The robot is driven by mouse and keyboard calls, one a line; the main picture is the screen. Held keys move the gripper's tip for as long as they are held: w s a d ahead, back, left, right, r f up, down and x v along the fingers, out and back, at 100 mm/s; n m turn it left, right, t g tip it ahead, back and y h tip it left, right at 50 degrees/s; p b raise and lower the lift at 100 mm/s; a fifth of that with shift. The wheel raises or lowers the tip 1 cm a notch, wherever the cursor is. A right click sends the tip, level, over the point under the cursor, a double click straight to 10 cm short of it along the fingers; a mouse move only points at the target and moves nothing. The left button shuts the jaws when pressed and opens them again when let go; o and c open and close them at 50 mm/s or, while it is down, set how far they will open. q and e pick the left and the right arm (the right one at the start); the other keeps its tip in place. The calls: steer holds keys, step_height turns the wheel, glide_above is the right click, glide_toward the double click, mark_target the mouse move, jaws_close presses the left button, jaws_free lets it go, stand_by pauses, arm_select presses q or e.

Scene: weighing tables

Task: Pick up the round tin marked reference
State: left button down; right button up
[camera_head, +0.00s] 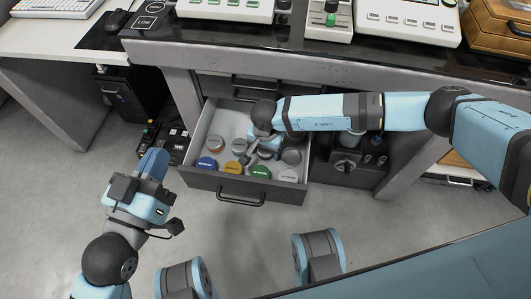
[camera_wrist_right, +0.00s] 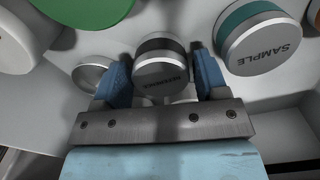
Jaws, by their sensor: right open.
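The round tin marked reference (camera_wrist_right: 162,76), with a grey lid and a dark band, sits in the middle of the right wrist view. My right gripper (camera_wrist_right: 160,66) is open, with one blue finger on each side of this tin; I cannot tell whether they touch it. In the head view my right gripper (camera_head: 257,150) reaches down into an open drawer (camera_head: 228,186), and it hides part of the contents, so I cannot pick out the reference tin there. My left gripper (camera_head: 152,166) hangs over the floor left of the drawer, its jaws not clear.
A teal-banded tin marked sample (camera_wrist_right: 262,42) stands right of the reference tin. A small silver disc (camera_wrist_right: 92,75) lies left of it. Blue (camera_head: 206,163), yellow (camera_head: 233,168) and green (camera_head: 260,171) lids line the drawer front. The table edge (camera_head: 270,58) overhangs the drawer.

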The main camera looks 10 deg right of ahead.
steer(key=shift+f, duration=0.1)
steer(key=c, duration=0.7)
